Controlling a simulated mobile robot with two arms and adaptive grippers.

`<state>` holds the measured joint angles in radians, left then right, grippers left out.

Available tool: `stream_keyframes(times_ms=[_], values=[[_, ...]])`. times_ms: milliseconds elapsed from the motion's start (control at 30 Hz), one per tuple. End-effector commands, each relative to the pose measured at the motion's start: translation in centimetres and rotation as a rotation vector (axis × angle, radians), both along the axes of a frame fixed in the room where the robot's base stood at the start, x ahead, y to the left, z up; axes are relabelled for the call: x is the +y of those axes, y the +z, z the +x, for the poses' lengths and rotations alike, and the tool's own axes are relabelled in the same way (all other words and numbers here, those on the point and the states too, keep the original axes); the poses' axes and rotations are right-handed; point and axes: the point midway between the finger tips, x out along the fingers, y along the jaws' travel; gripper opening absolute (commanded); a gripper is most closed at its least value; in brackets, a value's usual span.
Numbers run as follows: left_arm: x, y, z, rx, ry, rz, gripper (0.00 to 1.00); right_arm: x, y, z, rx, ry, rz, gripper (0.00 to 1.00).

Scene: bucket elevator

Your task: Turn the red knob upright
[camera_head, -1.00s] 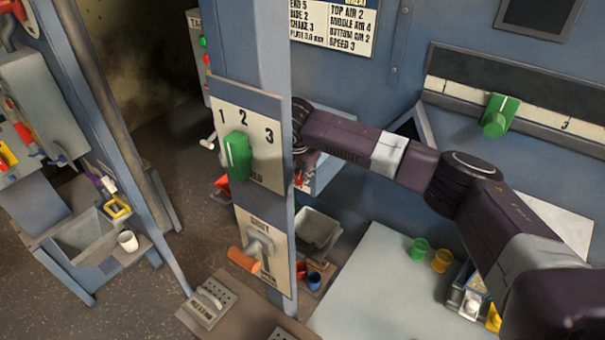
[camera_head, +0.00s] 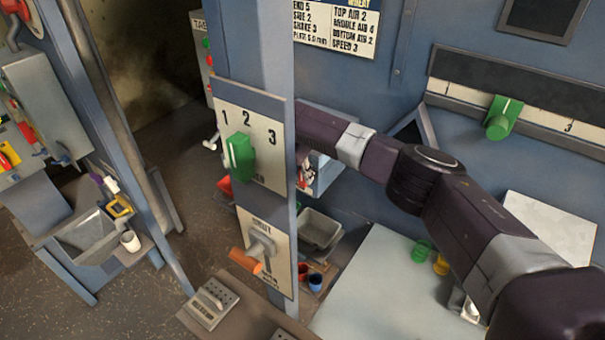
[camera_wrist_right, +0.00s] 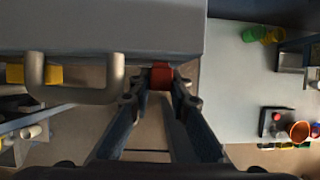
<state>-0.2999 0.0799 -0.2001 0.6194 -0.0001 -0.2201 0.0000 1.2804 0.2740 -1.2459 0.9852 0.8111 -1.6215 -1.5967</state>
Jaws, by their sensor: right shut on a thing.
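The red knob (camera_wrist_right: 161,75) shows in the right wrist view, below the edge of a grey box and between the tips of my right gripper (camera_wrist_right: 160,92). The fingers close on its two sides. Most of the knob is hidden by the fingers and the box, so I cannot tell its angle. In the head view my right arm reaches in from the right and passes behind the blue post, which hides most of the gripper and the knob. My left gripper is not in view.
A green knob (camera_head: 240,152) sits on the 1-2-3 panel, above an orange-handled lever (camera_head: 247,260). Another green knob (camera_head: 502,118) is on the scale at right. A grey U-shaped handle (camera_wrist_right: 75,95) is left of my fingers. Green and yellow cups (camera_head: 421,251) stand on the pale table (camera_head: 375,290).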

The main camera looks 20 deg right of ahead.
Motion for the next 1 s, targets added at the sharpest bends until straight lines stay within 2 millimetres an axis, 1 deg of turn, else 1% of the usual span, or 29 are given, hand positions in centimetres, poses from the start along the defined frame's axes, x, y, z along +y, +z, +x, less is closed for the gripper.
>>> stream_keyframes(times_ms=[33,67,200,233,1000], values=[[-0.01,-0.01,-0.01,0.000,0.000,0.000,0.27,-0.07,-0.15,-0.08,0.003,0.001,-0.002,0.00],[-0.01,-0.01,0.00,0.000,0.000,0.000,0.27,-0.07,-0.15,-0.08,0.003,0.001,-0.002,0.18],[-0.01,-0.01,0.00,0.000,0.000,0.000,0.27,-0.08,-0.13,-0.07,0.002,0.000,-0.001,0.34],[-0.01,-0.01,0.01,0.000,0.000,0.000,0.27,-0.08,-0.12,-0.06,0.002,0.000,-0.001,0.35],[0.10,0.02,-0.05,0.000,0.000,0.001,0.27,0.01,0.24,0.20,-0.015,0.001,0.007,0.35]])
